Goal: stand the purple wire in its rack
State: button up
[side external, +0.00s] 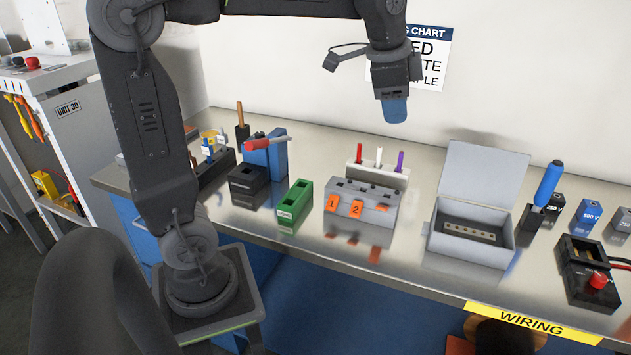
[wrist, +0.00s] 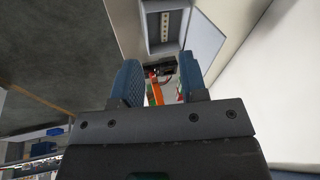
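The purple wire (side external: 399,163) stands upright at the right end of the white rack (side external: 362,175), beside a white wire (side external: 378,158) and a red wire (side external: 359,153). My gripper (side external: 394,112) hangs above and behind the rack, clear of the wires, with its blue fingers pointing down. In the wrist view my gripper (wrist: 160,75) has its two fingers apart with nothing held between them. The purple wire cannot be made out in the wrist view.
A grey dispenser (side external: 378,214) with orange tags 1 and 2 stands in front of the rack. An open lidded box (side external: 480,249) is to the right. A green block (side external: 294,207) and a black block (side external: 248,184) stand left. A blue-handled tool (side external: 548,186) stands far right.

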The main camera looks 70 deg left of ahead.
jog(key=s+d+f+n+t, duration=0.1)
jog(key=s+d+f+n, duration=0.2)
jog(key=s, duration=0.5)
jog(key=s+d+f+n+t, duration=0.1)
jog(key=s+d+f+n, duration=0.2)
jog(key=s, duration=0.6)
notch_tip(320, 180, down, 2)
jog(key=shift+s+f+n+h, duration=0.1)
jog(key=shift+s+n+h, duration=0.2)
jog(key=shift+n, duration=0.2)
jog(key=shift+w+d, duration=0.1)
